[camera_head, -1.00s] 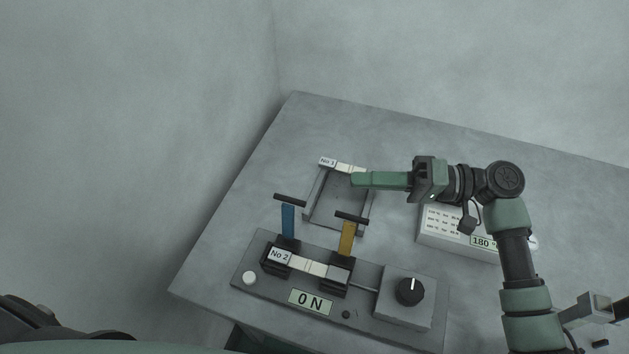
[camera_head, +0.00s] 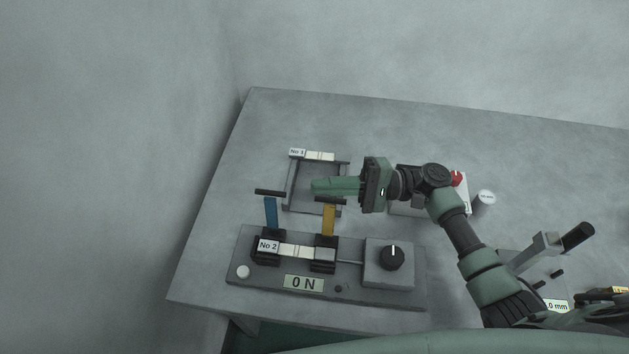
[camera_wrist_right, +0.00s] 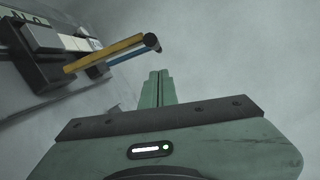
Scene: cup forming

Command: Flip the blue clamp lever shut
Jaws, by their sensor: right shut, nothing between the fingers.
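The blue clamp lever (camera_head: 270,211) stands upright, with a dark crossbar on top, at the left end of the clamp fixture (camera_head: 345,299). The yellow lever (camera_head: 329,219) stands upright to its right. A strip labelled No 2 (camera_head: 296,250) lies across the two black clamp blocks. My right gripper (camera_head: 316,187) is shut and empty, pointing left, above and behind the yellow lever and apart from the blue one. In the right wrist view, the blue lever (camera_wrist_right: 128,55) shows partly behind the yellow lever (camera_wrist_right: 104,52), left of my fingers (camera_wrist_right: 157,88). My left gripper is not in view.
A tray (camera_head: 290,190) with a strip labelled No 3 (camera_head: 319,156) stands behind the fixture. Another device with a lever (camera_head: 546,247) stands at the far right. The table's left side is clear.

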